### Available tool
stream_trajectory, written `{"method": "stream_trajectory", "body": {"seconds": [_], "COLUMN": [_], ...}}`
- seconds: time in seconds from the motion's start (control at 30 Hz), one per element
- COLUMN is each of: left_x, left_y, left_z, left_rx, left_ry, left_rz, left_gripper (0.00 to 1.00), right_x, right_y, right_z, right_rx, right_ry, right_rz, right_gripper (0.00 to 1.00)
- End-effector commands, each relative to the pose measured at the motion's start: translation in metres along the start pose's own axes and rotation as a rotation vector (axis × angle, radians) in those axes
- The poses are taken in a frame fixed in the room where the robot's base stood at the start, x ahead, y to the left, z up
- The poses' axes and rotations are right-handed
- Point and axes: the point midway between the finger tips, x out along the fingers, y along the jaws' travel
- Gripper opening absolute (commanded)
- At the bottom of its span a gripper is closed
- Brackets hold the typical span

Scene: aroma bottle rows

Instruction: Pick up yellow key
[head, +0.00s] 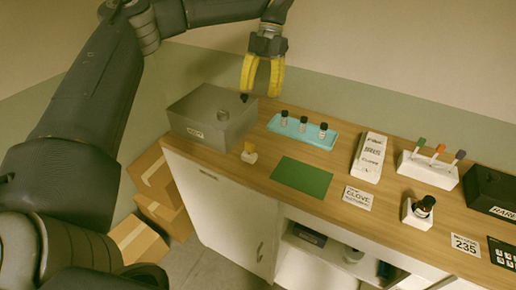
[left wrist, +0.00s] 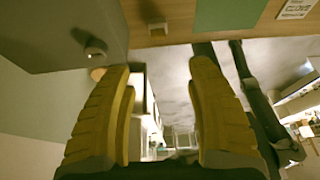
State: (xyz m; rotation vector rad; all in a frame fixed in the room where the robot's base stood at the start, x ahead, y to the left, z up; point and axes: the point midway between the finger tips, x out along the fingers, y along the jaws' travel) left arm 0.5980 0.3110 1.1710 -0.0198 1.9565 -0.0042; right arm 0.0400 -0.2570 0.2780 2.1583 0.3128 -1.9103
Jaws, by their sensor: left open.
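The small yellow key (head: 249,147) stands upright in a white holder (head: 250,157) on the wooden counter, just in front of the grey box. My left gripper (head: 261,93), with yellow fingers, hangs pointing down above the back of the counter, behind and above the key. Its fingers are apart and nothing is between them. They also show spread in the left wrist view (left wrist: 158,70). My right gripper is not in view.
The grey box (head: 195,105) stands left of the key. A teal tray (head: 302,137) with 3 small bottles, a green mat (head: 301,177), a white box (head: 369,157) and a white rack (head: 427,171) with coloured-topped pieces lie rightward.

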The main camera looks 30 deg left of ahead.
Motion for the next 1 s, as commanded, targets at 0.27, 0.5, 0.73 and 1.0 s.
{"method": "stream_trajectory", "body": {"seconds": [0.27, 0.5, 0.73, 1.0], "left_x": [0.037, 0.081, 0.112, 0.124], "left_y": [0.003, 0.003, 0.003, 0.003], "left_z": [-0.002, -0.003, -0.003, -0.002], "left_rx": [0.004, 0.003, 0.002, 0.003], "left_ry": [0.012, 0.011, 0.009, 0.007], "left_rz": [0.017, 0.015, 0.015, 0.015], "left_gripper": [0.56, 0.56, 0.56, 0.56], "right_x": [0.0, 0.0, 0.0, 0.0], "right_y": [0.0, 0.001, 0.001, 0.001], "right_z": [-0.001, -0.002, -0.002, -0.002], "right_rx": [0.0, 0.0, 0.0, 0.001], "right_ry": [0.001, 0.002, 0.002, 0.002], "right_rz": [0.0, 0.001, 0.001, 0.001], "right_gripper": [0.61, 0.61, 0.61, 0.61]}}
